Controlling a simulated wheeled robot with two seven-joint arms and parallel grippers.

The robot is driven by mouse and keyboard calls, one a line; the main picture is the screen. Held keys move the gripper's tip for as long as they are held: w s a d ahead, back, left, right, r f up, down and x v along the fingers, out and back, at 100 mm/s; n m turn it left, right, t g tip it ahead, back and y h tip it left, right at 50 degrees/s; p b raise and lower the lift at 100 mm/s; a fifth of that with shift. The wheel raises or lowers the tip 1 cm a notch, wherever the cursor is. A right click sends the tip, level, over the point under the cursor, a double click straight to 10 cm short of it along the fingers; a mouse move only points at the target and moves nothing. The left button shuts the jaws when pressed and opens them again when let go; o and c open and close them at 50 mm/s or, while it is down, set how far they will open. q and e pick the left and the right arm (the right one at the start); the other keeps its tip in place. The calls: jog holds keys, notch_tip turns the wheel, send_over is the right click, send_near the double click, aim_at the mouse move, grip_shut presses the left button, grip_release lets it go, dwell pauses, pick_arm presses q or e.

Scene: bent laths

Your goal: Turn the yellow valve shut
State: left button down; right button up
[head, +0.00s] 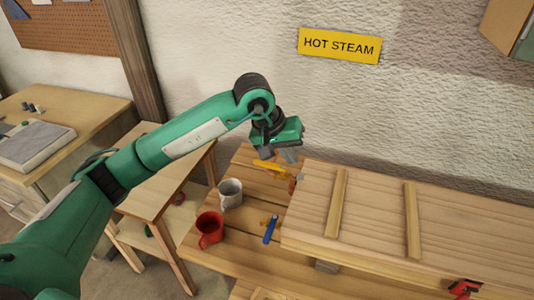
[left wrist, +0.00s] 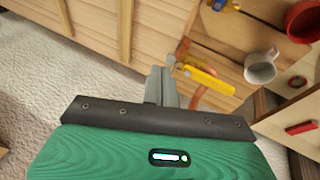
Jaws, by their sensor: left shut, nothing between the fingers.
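The yellow valve's lever handle (head: 268,166) lies near the left end of the wooden box on the table. It also shows in the left wrist view (left wrist: 210,80), with an orange-brown pipe part by it. My left gripper (head: 290,156) is shut and empty, just above and beside the yellow handle. In the left wrist view its fingers (left wrist: 161,86) are close to the handle's left end; I cannot tell whether they touch it. The gripper hides part of the valve in the head view. My right gripper is not in view.
A blue valve handle (head: 271,229) sits nearer the front. A white mug (head: 230,193) and a red mug (head: 210,229) stand left of the valves. The slatted wooden box (head: 375,212) fills the right. A yellow "HOT STEAM" sign (head: 340,45) hangs on the wall.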

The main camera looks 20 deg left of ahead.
aim_at(270, 166)
pick_arm(q)
jog(key=w+a+r+m+y, duration=0.1)
jog(key=w+a+r+y, duration=0.25)
jog(key=a, duration=0.45)
jog(key=shift+t+y, duration=0.35)
jog(key=shift+t, duration=0.05)
jog(key=p+x, duration=0.1)
jog(key=x, duration=0.2)
jog(key=p+x, duration=0.1)
jog(key=x, duration=0.2)
jog(key=s+p+x, duration=0.1)
jog(key=p+x, duration=0.1)
jog(key=x, duration=0.1)
jog(key=shift+w+d+f, duration=0.15)
jog(key=shift+f, duration=0.2)
jog(key=shift+w+f, duration=0.1)
jog(key=shift+f, duration=0.3)
